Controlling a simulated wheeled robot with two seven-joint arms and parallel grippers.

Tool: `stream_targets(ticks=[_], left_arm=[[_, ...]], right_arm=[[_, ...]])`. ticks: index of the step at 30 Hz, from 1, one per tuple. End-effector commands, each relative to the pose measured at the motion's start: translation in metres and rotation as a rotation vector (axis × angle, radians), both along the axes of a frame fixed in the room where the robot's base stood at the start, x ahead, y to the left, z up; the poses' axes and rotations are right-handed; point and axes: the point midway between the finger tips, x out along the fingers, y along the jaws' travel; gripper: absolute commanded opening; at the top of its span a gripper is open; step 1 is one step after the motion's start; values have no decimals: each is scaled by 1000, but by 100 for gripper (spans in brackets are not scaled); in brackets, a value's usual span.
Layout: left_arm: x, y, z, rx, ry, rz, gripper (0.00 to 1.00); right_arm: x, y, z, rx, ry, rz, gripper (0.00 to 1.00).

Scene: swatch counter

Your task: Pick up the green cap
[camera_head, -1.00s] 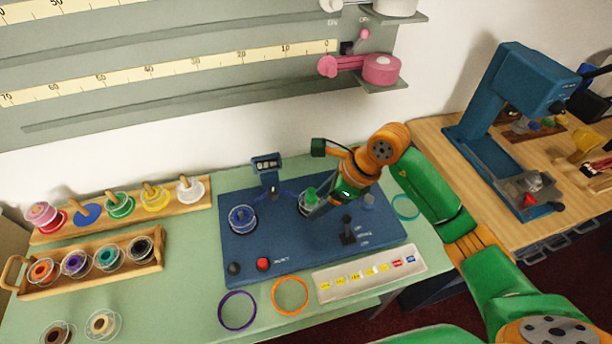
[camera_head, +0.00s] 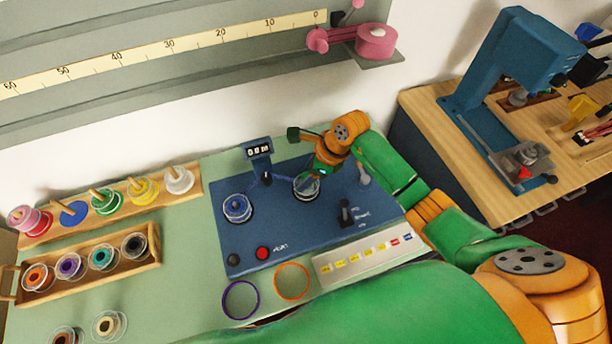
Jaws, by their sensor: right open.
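The right gripper (camera_head: 313,171) is open, pointing down over the clear spool (camera_head: 306,188) on the right spindle of the blue machine (camera_head: 290,222). Its fingers are right at the top of this spool. The green cap, visible on this spool earlier, cannot be made out now; the gripper covers that spot. I cannot tell whether the fingers touch it. My left gripper is not in view.
A small display post (camera_head: 260,152) stands behind the spindles, and a black lever (camera_head: 345,213) to their right. Wooden racks of spools (camera_head: 100,262) are at left. Purple (camera_head: 240,299) and orange (camera_head: 292,281) rings lie in front. A blue press (camera_head: 515,75) stands at right.

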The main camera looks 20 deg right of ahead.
Motion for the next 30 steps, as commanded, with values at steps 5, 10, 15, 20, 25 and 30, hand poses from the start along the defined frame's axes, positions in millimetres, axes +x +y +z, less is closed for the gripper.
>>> stream_targets(ticks=[5,10,15,20,25,30], left_arm=[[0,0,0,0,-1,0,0],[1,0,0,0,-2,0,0],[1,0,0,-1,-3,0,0],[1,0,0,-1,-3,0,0],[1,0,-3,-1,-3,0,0],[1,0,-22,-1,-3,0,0]], right_arm=[[0,0,0,0,0,0,4],[0,0,0,1,0,-1,0],[0,0,0,0,0,-1,0],[0,0,0,1,1,-1,0],[1,0,3,1,-2,0,0],[2,-1,27,-3,-10,3,0]])
